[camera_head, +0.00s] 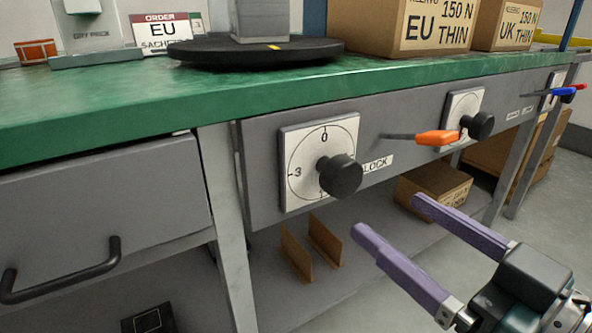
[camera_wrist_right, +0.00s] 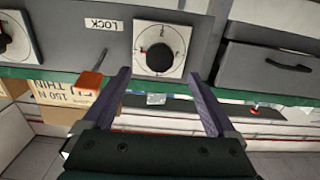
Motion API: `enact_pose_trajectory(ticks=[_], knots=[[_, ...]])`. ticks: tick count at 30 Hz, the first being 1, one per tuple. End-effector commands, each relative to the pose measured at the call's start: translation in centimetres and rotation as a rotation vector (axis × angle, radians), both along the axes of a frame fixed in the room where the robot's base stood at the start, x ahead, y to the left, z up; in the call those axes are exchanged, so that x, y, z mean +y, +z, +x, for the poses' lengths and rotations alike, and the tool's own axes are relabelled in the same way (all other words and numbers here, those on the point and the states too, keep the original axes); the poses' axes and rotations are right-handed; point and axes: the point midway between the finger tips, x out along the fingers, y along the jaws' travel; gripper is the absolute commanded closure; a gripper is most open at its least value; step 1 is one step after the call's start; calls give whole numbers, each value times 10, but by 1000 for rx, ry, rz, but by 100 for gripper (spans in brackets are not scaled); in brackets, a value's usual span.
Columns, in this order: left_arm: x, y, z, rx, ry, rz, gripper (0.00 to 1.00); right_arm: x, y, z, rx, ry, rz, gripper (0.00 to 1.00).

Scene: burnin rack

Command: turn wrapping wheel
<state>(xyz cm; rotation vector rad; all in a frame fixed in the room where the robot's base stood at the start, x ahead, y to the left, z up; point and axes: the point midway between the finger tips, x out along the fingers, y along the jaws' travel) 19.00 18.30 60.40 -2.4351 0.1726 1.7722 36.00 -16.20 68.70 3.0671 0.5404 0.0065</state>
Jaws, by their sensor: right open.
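A round black turntable (camera_head: 210,52) lies on the green bench top with a grey block (camera_head: 260,20) standing on it. Below it, on the bench front, a white dial plate (camera_head: 299,170) marked with numbers carries a black knob (camera_head: 340,176). A second dial with a black knob (camera_head: 480,125) sits farther right. My right gripper (camera_head: 389,215), with purple fingers, is open and empty, below and right of the nearer knob. In the right wrist view, the nearer knob (camera_wrist_right: 159,58) shows between the fingers, ahead of them and untouched. My left gripper is out of view.
An orange-handled tool (camera_head: 438,137) sticks out from the bench front between the dials, near the LOCK label (camera_head: 377,163). Red and blue handles (camera_head: 569,90) protrude farther right. A drawer handle (camera_head: 60,272) juts out at left. Cartons (camera_head: 425,25) stand on the bench.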

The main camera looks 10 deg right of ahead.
Motion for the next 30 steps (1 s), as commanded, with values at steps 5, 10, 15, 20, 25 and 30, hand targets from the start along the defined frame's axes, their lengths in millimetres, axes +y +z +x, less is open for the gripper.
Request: enact_pose_trajectory(ticks=[5,10,15,20,25,30], knots=[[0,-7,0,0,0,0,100,4,0,14,-18,-2,-36,8],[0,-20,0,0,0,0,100,16,-1,44,-20,-2,-33,8],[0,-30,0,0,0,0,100,26,-1,72,-17,-1,-32,8],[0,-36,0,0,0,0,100,32,0,89,-14,-2,-33,8],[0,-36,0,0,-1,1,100,34,1,93,-12,-1,-34,8],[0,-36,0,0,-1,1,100,33,1,93,-12,-1,-34,8]])
